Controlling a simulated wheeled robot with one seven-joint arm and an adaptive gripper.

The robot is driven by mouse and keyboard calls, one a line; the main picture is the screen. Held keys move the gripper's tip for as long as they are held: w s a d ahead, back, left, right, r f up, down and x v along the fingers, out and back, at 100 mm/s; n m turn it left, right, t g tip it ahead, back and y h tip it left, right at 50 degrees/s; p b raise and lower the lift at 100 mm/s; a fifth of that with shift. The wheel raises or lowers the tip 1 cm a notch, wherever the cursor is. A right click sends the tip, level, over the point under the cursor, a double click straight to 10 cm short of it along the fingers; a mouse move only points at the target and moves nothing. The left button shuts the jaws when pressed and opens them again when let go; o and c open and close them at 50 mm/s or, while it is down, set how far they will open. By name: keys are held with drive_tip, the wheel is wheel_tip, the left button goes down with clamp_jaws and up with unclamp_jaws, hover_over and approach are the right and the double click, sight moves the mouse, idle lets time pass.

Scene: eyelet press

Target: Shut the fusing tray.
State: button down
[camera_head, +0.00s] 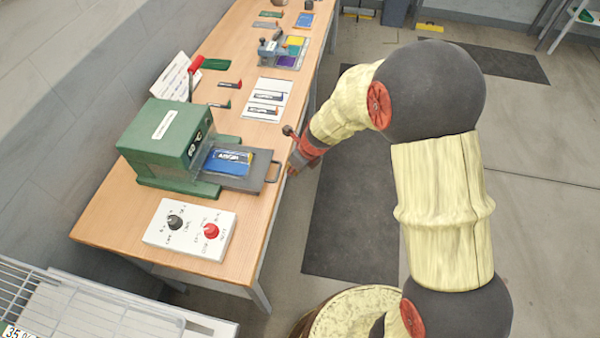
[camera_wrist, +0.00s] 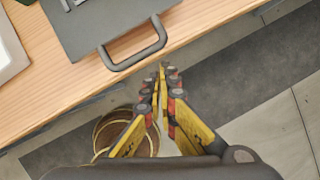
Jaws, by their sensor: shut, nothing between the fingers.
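The fusing tray (camera_head: 245,172) is a flat grey plate pulled out to the right from the green press (camera_head: 170,145). A blue piece with a label (camera_head: 228,162) lies on it. The tray's handle (camera_head: 273,171) is a dark loop at its right end, at the table's front edge. In the wrist view the grey tray (camera_wrist: 105,22) and its handle (camera_wrist: 138,50) show at the upper left. My gripper (camera_head: 291,172) is just right of the handle, off the table edge. In the wrist view its fingertips (camera_wrist: 163,68) are together and empty, a little apart from the handle.
A white control box (camera_head: 190,229) with a black and a red knob stands in front of the press. A white card (camera_head: 268,99), small tools and a colour-block fixture (camera_head: 283,52) lie farther back on the wooden table (camera_head: 115,210). A round barrel (camera_wrist: 120,130) stands on the floor below.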

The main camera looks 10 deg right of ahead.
sight(252, 163)
drive_tip(key=shift+w+a, duration=0.45)
drive_tip(key=shift+a, duration=0.1)
drive_tip(key=w+a+p, duration=0.1)
drive_tip(key=a+p, duration=0.2)
drive_tip(key=w+a+p, duration=0.1)
drive_tip(key=a+p, duration=0.2)
drive_tip(key=a, duration=0.1)
drive_tip(key=w+a+p, duration=0.1)
drive_tip(key=a+p, duration=0.2)
drive_tip(key=shift+w+a+r, duration=0.15)
drive_tip(key=shift+w+r, duration=0.05)
drive_tip(key=shift+w, duration=0.2)
drive_tip(key=shift+w+a+f+p, duration=0.2)
drive_tip(key=shift+a+p, duration=0.25)
drive_tip(key=shift+a, duration=0.15)
